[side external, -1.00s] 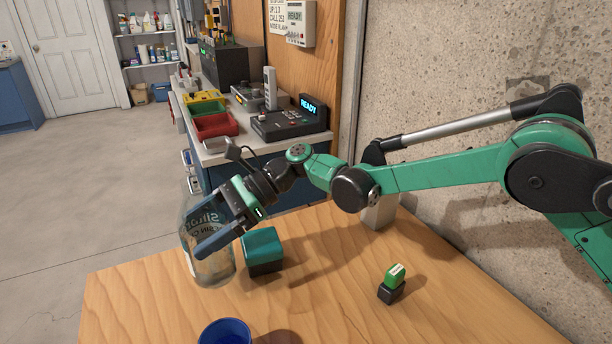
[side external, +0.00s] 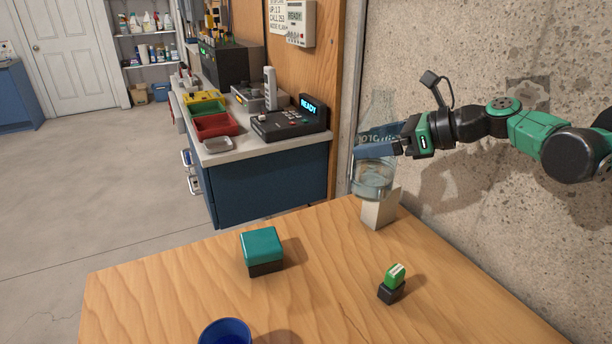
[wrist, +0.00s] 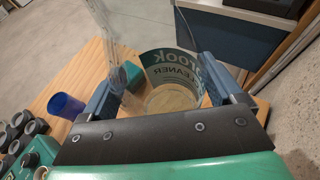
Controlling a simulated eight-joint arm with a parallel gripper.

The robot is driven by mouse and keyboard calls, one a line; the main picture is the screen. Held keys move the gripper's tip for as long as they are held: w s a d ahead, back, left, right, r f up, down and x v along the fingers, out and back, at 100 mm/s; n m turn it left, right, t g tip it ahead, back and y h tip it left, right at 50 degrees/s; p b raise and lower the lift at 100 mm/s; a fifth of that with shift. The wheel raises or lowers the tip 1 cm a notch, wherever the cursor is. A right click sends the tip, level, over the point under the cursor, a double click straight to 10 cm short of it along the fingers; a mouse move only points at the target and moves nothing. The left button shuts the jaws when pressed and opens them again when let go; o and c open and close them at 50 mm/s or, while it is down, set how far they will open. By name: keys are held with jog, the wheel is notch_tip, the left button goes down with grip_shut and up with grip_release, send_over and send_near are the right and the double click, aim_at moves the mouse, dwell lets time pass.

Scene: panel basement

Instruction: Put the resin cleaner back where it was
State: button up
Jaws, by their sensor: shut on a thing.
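The resin cleaner is a clear bottle (side external: 372,183) with a teal label and a little pale liquid low inside. My gripper (side external: 382,151) is shut on its body, with one blue finger across its front in the side view. The bottle is upright at the table's back right, by the wall. Its base overlaps the top of a pale block (side external: 379,211); I cannot tell whether it rests on it. In the wrist view the bottle (wrist: 172,72) sits between both blue fingers, its label reading "CLEANER".
On the wooden table (side external: 190,290) stand a teal-lidded box (side external: 262,250), a blue cup (side external: 225,332) and a small green-and-black item (side external: 392,284). The concrete wall (side external: 480,60) is close on the right. A workbench (side external: 265,180) stands behind. The table's middle is clear.

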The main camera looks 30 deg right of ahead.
aim_at(374, 91)
jog(key=shift+s+d+r, duration=0.45)
jog(key=shift+d+r, duration=0.05)
jog(key=shift+d, duration=0.3)
jog(key=a+r+n+g+y, duration=0.1)
jog(key=w+a+r+n+g+y, duration=0.1)
jog(key=a+r+n, duration=0.1)
jog(key=w+a+r+n+g+y, duration=0.1)
jog(key=shift+w+a+r+n+g+y, duration=0.2)
jog(key=shift+w+r+n+g+y, duration=0.1)
jog(key=shift+r+g, duration=0.1)
jog(key=shift+a+r+n+g, duration=0.25)
jog(key=shift+n+g, duration=0.05)
jog(key=shift+g, duration=0.1)
jog(key=shift+a+y, duration=0.15)
jog(key=shift+y, duration=0.15)
notch_tip(374, 91, down, 20)
jog(key=shift+r, duration=0.2)
jog(key=shift+f, duration=0.1)
jog(key=o, duration=1.2)
jog(key=shift+o, duration=0.2)
